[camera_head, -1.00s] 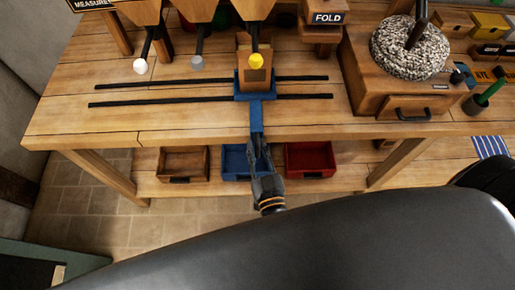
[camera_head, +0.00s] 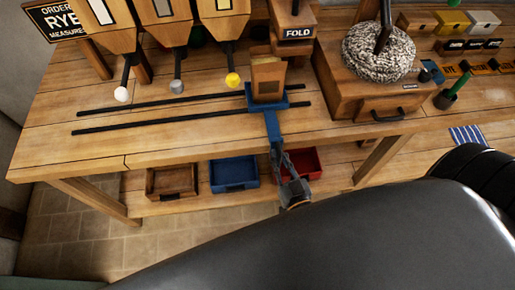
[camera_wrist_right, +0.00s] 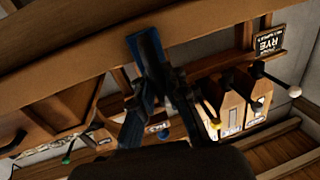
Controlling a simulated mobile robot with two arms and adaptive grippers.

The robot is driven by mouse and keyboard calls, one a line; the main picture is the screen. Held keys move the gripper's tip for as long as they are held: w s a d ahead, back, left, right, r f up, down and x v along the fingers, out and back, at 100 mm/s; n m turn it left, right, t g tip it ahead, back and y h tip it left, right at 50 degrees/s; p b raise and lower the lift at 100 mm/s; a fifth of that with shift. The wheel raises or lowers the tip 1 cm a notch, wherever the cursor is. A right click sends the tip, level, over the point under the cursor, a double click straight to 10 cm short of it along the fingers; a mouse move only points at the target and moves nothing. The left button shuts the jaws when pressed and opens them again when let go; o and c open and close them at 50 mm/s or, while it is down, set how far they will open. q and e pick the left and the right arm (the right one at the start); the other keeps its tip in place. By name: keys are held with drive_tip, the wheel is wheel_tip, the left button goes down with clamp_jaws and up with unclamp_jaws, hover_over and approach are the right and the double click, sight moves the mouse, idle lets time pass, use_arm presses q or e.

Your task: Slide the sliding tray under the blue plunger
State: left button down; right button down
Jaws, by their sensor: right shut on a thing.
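The sliding tray is a blue carriage (camera_head: 254,106) bearing an open-topped wooden box (camera_head: 268,80). It straddles two dark rails near their right end, right of the yellow knob and just in front of the FOLD station. A blue handle (camera_head: 272,125) runs from it over the table's front edge. My right gripper (camera_head: 278,150) is shut on this handle's lower end; the right wrist view also shows the blue handle (camera_wrist_right: 146,48) between the fingers. White (camera_head: 121,94), grey (camera_head: 176,85) and yellow (camera_head: 232,79) knobs hang at the hoppers. I cannot make out a blue plunger. My left gripper is out of view.
The FOLD station (camera_head: 295,48) stands behind the tray. A millstone (camera_head: 378,52) on a wooden cabinet (camera_head: 345,96) stands to the right. Brown (camera_head: 172,181), blue (camera_head: 234,173) and red (camera_head: 308,158) bins sit on the lower shelf. The rails (camera_head: 150,122) are clear to the left.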

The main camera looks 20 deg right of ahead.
drive_tip(key=s+d, duration=0.2)
drive_tip(key=d, duration=0.4)
drive_tip(key=shift+f+p, duration=0.15)
drive_tip(key=shift+p, duration=0.2)
drive_tip(key=c, duration=1.4)
unclamp_jaws()
drive_tip(key=shift+s+d, duration=0.1)
drive_tip(key=shift+o, duration=0.2)
drive_tip(key=shift+s, duration=0.1)
drive_tip(key=s, duration=1.2)
drive_tip(key=shift+a, duration=0.45)
